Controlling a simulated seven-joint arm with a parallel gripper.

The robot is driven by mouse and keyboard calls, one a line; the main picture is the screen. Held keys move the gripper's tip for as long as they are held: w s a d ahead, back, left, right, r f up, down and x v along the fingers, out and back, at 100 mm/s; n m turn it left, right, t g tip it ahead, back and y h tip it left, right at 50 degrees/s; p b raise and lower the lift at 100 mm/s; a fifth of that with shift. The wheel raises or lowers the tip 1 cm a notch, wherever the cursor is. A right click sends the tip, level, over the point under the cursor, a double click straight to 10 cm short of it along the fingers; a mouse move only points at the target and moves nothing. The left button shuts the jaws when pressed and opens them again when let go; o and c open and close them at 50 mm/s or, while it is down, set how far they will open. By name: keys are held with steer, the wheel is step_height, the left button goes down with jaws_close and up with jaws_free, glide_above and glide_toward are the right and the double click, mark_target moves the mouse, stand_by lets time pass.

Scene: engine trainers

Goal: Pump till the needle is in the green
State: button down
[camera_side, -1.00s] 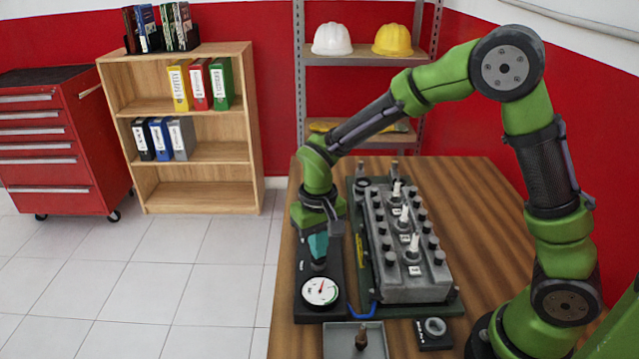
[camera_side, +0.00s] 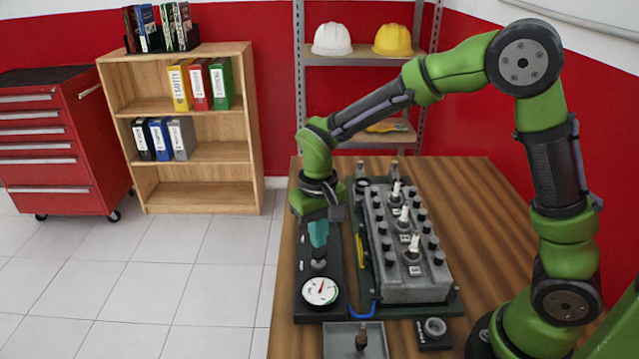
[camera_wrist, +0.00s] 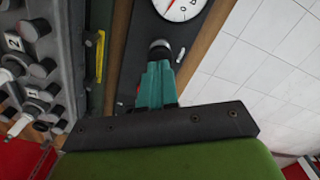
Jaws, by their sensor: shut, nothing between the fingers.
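The pressure gauge (camera_side: 320,291) has a white dial and a red needle that points roughly up in the side view. The coloured bands are too small to read there. Part of the dial also shows at the top of the wrist view (camera_wrist: 182,6). The pump knob (camera_side: 318,257) is dark and round and stands on the black base plate (camera_side: 304,315) behind the gauge. It also shows in the wrist view (camera_wrist: 160,49), just beyond my fingertips. My gripper (camera_side: 318,244) is shut and empty, pointing down just above the knob. I cannot tell whether they touch.
The grey engine block (camera_side: 415,290) with white plugs and black caps stands close to the right. A blue hose (camera_side: 362,312) links the plates. A grey tray (camera_side: 340,345) and small black block (camera_side: 434,334) lie in front. The wooden table (camera_side: 480,210) is clear at right.

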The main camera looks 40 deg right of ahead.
steer(key=shift+f, duration=0.15)
steer(key=shift+f, duration=1.45)
steer(key=shift+r, duration=1.65)
steer(key=shift+f, duration=0.1)
steer(key=shift+f, duration=1.55)
steer(key=shift+r, duration=1.65)
steer(key=shift+r, duration=2.5)
